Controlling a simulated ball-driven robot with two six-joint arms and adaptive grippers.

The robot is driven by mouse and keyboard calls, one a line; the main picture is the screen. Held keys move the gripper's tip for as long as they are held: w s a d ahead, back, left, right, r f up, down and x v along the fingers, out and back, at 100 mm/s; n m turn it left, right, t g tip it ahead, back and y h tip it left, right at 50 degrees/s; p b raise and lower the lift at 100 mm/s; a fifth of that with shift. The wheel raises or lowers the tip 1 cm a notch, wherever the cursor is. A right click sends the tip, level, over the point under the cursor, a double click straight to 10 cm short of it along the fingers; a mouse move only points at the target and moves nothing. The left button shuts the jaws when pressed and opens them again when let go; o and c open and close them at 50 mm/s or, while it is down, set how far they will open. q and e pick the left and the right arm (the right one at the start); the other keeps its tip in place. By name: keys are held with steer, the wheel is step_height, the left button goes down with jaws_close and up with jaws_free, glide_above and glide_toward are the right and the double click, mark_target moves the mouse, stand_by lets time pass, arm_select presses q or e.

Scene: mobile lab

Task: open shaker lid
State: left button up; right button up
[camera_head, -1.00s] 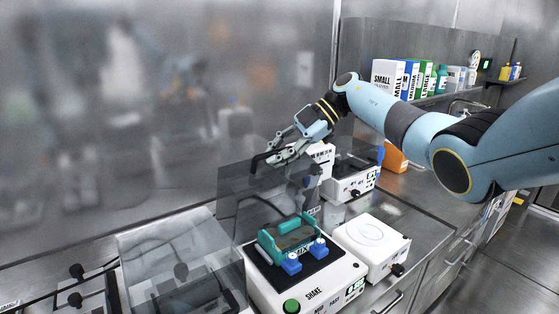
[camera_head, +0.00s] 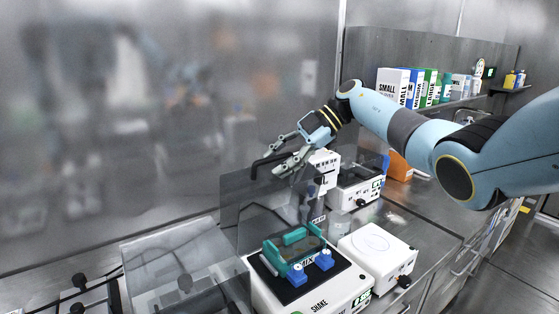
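The shaker (camera_head: 354,289) is a white box with a dark top plate, at the bottom centre of the head view. A teal holder (camera_head: 293,252) with blue clamps sits on its plate. Its smoky, see-through lid (camera_head: 243,205) stands raised, roughly upright, behind and left of the plate. The lid's black handle (camera_head: 258,166) is at the top edge. My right gripper (camera_head: 273,162) is at this handle with its fingers spread, one above and one below it; firm contact is not visible. My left gripper is not in view.
A white device with a round plate (camera_head: 372,243) stands right of the shaker. Another white instrument (camera_head: 356,191) is behind it. A clear box-like cover (camera_head: 180,260) is at the left. Boxes (camera_head: 392,86) line the shelf at the back right.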

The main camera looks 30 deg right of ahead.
steer(key=v, duration=1.2)
